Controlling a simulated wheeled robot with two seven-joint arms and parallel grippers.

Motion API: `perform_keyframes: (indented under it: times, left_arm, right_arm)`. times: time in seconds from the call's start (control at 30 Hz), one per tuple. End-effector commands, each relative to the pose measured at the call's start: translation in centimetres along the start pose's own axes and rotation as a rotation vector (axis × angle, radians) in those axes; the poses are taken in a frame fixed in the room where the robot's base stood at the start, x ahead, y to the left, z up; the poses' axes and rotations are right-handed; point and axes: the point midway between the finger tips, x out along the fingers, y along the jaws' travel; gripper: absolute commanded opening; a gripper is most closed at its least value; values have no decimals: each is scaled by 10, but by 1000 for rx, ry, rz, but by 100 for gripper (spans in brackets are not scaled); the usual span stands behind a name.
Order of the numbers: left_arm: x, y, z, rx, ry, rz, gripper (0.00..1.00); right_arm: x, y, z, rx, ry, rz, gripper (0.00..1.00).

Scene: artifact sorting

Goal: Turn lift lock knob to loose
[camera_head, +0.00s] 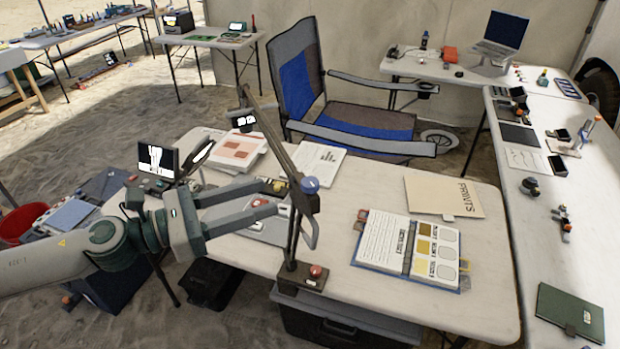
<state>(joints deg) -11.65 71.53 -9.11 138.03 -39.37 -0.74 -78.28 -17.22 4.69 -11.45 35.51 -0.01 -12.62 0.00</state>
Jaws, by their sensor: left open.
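A dark stand with a jointed arm (262,122) is fixed at the near edge of the middle table. A blue round knob (310,185) sits at the joint on top of its post. A red knob (315,271) sits on its base block (300,276). I cannot tell from markings which knob is the lift lock. My left gripper (268,196) is open and empty. Its two fingers point right toward the stand, with their tips a little left of the blue knob and apart from it. My right gripper is not in view.
An open book (408,248) and a folder (443,196) lie right of the stand. A small device with a screen (157,159) and papers (238,151) lie left and behind. A blue folding chair (345,120) stands behind the table. A dark case (345,328) is below the near edge.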

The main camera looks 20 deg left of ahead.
Motion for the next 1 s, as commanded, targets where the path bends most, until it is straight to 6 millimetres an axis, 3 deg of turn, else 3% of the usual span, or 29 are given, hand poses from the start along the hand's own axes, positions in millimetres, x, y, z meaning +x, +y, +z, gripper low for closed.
perform_keyframes:
  times: [0.57,1.0]
  left_arm:
    - [32,1,5,0,-2,1,45]
    - [71,1,6,-1,-2,1,45]
  right_arm:
    - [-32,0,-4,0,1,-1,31]
    - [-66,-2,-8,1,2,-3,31]
